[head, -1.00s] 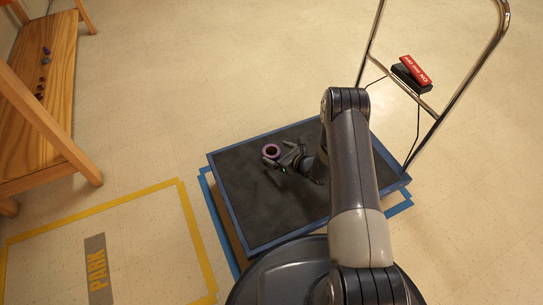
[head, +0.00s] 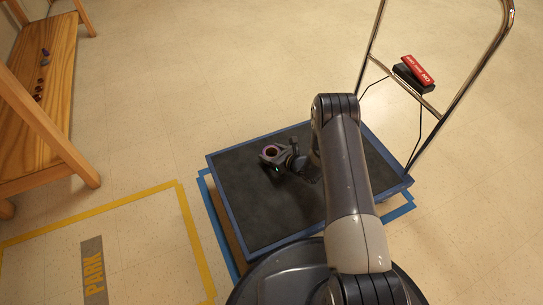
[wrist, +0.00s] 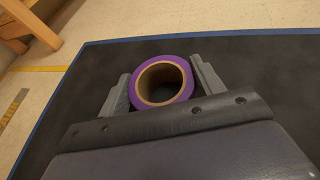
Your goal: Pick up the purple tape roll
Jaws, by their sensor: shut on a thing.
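The purple tape roll (head: 271,151) is at the dark top of the blue-edged cart (head: 233,218), toward its far left part. In the wrist view the purple tape roll (wrist: 134,92) shows its brown cardboard core facing the camera. My gripper (head: 270,153) is shut on the roll, with one grey finger on each side of it; the fingers of my gripper also show in the wrist view (wrist: 160,84). I cannot tell whether the roll is touching the cart top or just above it. The roll's lower part is hidden behind the gripper body.
The cart has a chrome handle (head: 460,88) at the right with a red-and-black box (head: 415,75) on it. A wooden bench (head: 42,95) with small items stands at the left. Yellow tape marks a parking area (head: 92,272) on the floor. The cart top around the roll is clear.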

